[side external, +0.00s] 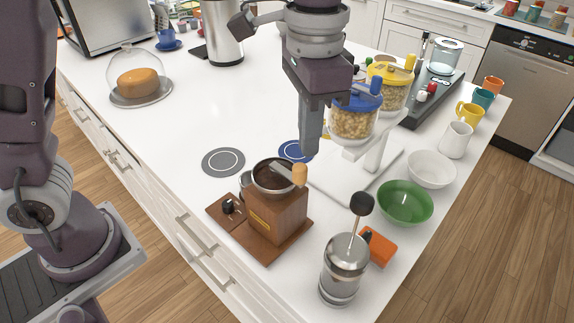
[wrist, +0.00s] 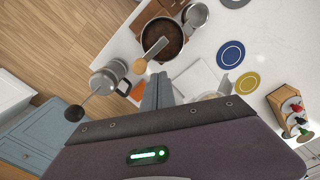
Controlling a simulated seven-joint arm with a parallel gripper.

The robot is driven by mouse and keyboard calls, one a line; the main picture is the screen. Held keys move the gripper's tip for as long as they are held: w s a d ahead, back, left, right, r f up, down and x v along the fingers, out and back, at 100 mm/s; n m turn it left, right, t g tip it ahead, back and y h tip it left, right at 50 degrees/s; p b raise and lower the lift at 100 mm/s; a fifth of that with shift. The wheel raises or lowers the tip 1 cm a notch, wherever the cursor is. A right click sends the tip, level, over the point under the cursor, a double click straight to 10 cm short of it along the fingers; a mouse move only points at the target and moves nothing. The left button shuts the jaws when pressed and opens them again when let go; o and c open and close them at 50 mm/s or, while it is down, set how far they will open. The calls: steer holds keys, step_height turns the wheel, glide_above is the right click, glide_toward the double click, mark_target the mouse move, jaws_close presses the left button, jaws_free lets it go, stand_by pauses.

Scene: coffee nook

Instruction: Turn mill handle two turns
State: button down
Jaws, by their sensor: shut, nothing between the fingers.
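The coffee mill (side external: 277,215) is a brown wooden box on a wider wooden base, with an open round metal bowl of dark grounds on top. Its handle is a flat metal crank with a light wooden knob (side external: 300,175) at the right side of the bowl. In the wrist view the crank (wrist: 155,48) runs from the bowl down-left to the knob (wrist: 139,66). My gripper (side external: 309,150) points down, shut and empty, a little above and behind the knob in the side view. In the wrist view the shut fingers (wrist: 157,92) are apart from the knob.
A French press (side external: 344,268) with a black plunger knob stands close at the mill's right front, by an orange box (side external: 378,246). A green bowl (side external: 405,202) and a white stand with a blue-lidded jar (side external: 354,115) are to the right. The counter left of my gripper is mostly clear.

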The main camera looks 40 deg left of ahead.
mark_target(287, 169)
stand_by(0.4)
steer(key=shift+f, duration=1.75)
